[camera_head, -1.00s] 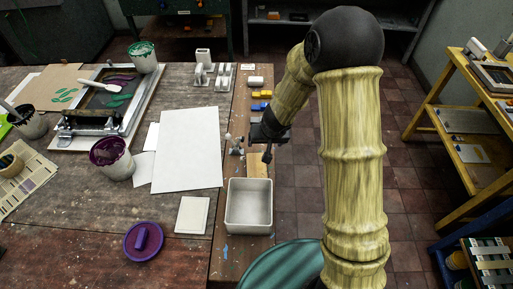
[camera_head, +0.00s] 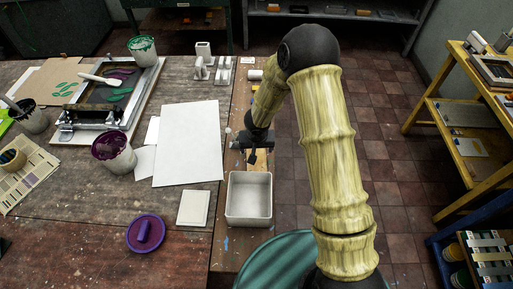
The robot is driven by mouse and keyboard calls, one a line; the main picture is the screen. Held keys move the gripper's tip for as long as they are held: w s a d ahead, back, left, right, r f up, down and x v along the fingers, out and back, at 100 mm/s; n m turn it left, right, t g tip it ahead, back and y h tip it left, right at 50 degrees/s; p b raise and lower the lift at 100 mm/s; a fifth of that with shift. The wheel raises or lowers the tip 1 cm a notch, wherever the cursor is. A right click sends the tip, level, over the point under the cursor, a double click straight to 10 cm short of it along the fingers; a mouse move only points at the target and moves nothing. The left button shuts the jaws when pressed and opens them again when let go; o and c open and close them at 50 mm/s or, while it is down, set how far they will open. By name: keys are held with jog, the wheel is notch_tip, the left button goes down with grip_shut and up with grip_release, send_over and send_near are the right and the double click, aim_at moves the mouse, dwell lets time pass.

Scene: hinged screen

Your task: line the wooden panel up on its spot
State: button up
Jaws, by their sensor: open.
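A small light-wood piece (camera_head: 262,160), which may be the wooden panel, lies on the narrow brown strip at the table's right edge, just beyond the white bin. It is mostly hidden by my gripper and cannot be made out fully. My dark gripper (camera_head: 252,157) is open and points down above it; contact cannot be told. The hinged screen frame (camera_head: 106,112) lies on a white board at the far left, with a spatula and dark, green and purple ink on it. No marked spot for the panel can be picked out.
The white bin (camera_head: 249,198) stands close in front of my gripper. Large white paper (camera_head: 188,145) lies to its left. Ink pots (camera_head: 114,153) and a purple lid (camera_head: 146,233) are further left. White stands (camera_head: 203,67) are behind.

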aim_at(257, 154)
jog(key=b+x, duration=0.2)
jog(key=s+b+x, duration=0.1)
jog(key=b, duration=0.1)
jog(key=shift+w+f, duration=0.15)
jog(key=shift+f, duration=0.35)
jog(key=shift+s+b+x, duration=0.25)
jog(key=shift+b+x, duration=0.5)
jog(key=shift+x, duration=0.35)
jog(key=shift+s, duration=0.15)
jog(key=shift+d+f, duration=0.1)
jog(key=shift+d, duration=0.05)
jog(key=c, duration=0.6)
